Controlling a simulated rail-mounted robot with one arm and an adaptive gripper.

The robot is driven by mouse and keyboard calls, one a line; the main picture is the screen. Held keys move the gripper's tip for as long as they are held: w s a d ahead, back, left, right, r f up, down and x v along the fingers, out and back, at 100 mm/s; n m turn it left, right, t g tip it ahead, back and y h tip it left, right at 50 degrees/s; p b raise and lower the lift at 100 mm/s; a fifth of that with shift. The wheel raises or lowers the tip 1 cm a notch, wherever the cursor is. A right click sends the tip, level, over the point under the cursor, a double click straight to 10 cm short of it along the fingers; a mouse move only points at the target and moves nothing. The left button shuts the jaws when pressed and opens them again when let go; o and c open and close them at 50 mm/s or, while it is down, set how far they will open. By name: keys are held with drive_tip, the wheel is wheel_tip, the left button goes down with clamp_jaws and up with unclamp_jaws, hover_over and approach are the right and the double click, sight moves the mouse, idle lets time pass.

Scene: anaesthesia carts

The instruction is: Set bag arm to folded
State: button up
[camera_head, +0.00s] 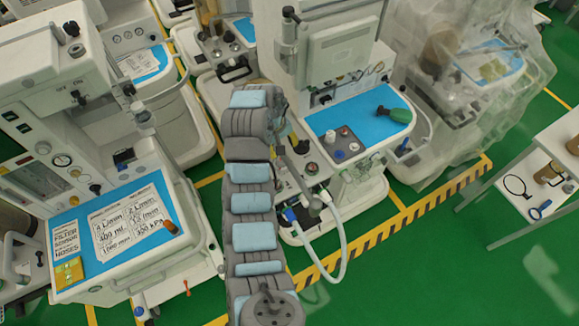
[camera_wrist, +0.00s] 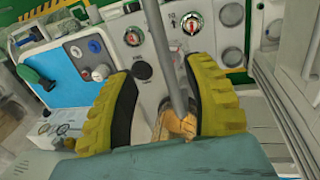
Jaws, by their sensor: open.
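The bag arm shows as a grey rod (camera_wrist: 171,60) in the wrist view, running down between the two yellow ribbed fingers of my gripper (camera_wrist: 158,70). A tan-orange piece (camera_wrist: 180,125) sits at the rod's near end, between the fingers. The fingers are apart on either side of the rod; I cannot tell whether either touches it. In the head view a grey rod (camera_head: 299,180), likely the same bag arm, slants down and right in front of the middle machine to a dark rounded end (camera_head: 315,204). My gripper is small and partly hidden there, near the rod's upper end.
Another cart (camera_head: 120,235) stands left, a plastic-covered one right. A white table (camera_head: 545,185) is far right.

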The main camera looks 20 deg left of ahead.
sight(289, 164)
drive_tip(key=f, duration=0.4)
drive_tip(key=w+d+f+p, duration=0.1)
drive_tip(key=f, duration=0.3)
drive_tip(key=w+f+p, duration=0.1)
drive_tip(key=f, duration=0.3)
drive_tip(key=shift+d, duration=0.25)
drive_tip(key=shift+c, duration=0.3)
drive_tip(key=shift+f, duration=0.1)
clamp_jaws()
